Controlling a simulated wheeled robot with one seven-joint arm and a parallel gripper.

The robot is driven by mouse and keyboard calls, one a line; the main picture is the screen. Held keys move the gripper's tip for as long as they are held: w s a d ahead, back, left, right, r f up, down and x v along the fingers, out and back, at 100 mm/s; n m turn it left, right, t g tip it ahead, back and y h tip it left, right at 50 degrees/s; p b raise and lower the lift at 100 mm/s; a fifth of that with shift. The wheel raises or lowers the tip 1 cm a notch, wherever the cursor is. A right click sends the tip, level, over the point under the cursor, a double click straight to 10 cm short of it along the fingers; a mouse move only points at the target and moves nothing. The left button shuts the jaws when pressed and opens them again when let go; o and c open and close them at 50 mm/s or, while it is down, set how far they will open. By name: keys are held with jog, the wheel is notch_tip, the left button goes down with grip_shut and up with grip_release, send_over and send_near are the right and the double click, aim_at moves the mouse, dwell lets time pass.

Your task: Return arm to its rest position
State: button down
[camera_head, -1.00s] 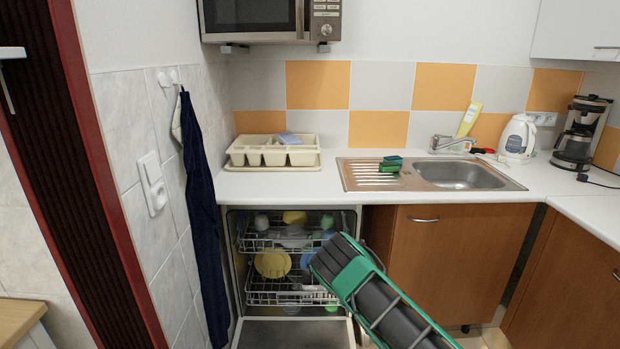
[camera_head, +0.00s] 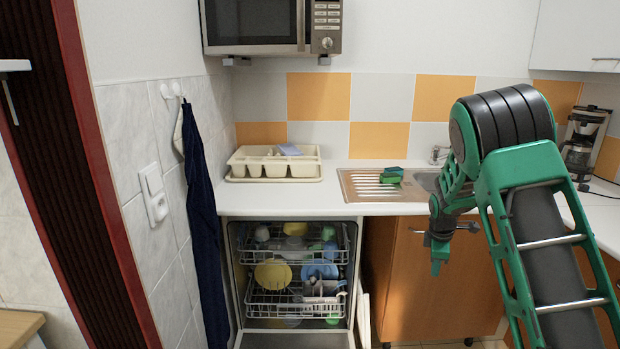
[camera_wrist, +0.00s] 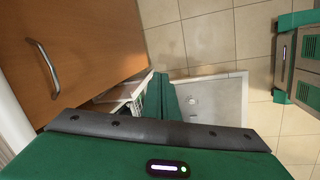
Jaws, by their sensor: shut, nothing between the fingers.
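My gripper (camera_head: 437,266) hangs below my raised, bent arm in the head view, in front of the wooden cabinet door under the sink. Its green fingers point down. In the wrist view the fingers (camera_wrist: 165,97) are together, with nothing held between them. The gripper is apart from the dishwasher (camera_head: 237,290), which stands open to its left.
The dishwasher racks hold a yellow plate (camera_head: 273,273), bowls and cups. The lowered dishwasher door (camera_wrist: 238,95) lies near the gripper in the wrist view. A cabinet handle (camera_wrist: 47,68) is at left. The counter (camera_head: 335,170) carries a cream dish rack (camera_head: 250,171). Tiled floor (camera_wrist: 215,35) is clear.

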jog(key=s+d+r+m, duration=0.4)
jog(key=s+r+m, duration=0.2)
jog(key=s+r, duration=0.45)
jog(key=s+a+r+m+g+y, duration=0.1)
jog(key=s+m, duration=0.6)
jog(key=s, duration=1.1)
jog(key=s+a+r+m+g+y, duration=0.1)
jog(key=s+r+m, duration=0.3)
jog(key=s, duration=1.5)
jog(key=m, duration=0.3)
jog(key=shift+s, duration=0.15)
